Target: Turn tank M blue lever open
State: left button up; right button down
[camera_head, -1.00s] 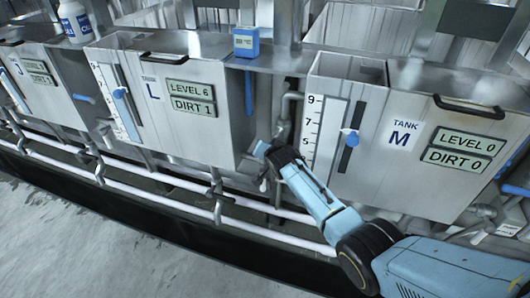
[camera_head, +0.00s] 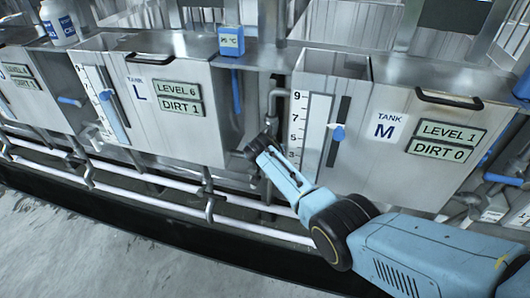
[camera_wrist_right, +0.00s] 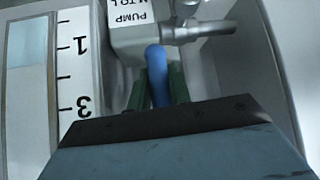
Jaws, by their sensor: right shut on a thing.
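Tank M (camera_head: 352,165) is the grey tank at the right, its display (camera_head: 447,140) reading LEVEL 1 and DIRT 0. My right gripper (camera_head: 257,145) reaches into the gap between tank L (camera_head: 160,110) and tank M, below a bent pipe. In the right wrist view the right gripper (camera_wrist_right: 162,92) is shut on a blue lever (camera_wrist_right: 156,65), one finger on each side. The lever runs from a grey valve body under an upside-down PUMP label (camera_wrist_right: 128,14); the label is partly cut off. My left gripper is not in view.
Tank M's level scale (camera_head: 312,130) and blue slider (camera_head: 338,132) are close to my right arm. White pipes (camera_head: 150,199) run low along the tanks. A blue temperature box (camera_head: 231,41) sits on the ledge, and a white bottle (camera_head: 58,22) stands at the upper left.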

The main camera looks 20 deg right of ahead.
jog(key=shift+d, duration=0.1)
jog(key=c, duration=1.3)
grip_release()
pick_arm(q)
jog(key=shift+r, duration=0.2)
pick_arm(e)
jog(key=shift+s+r, duration=0.1)
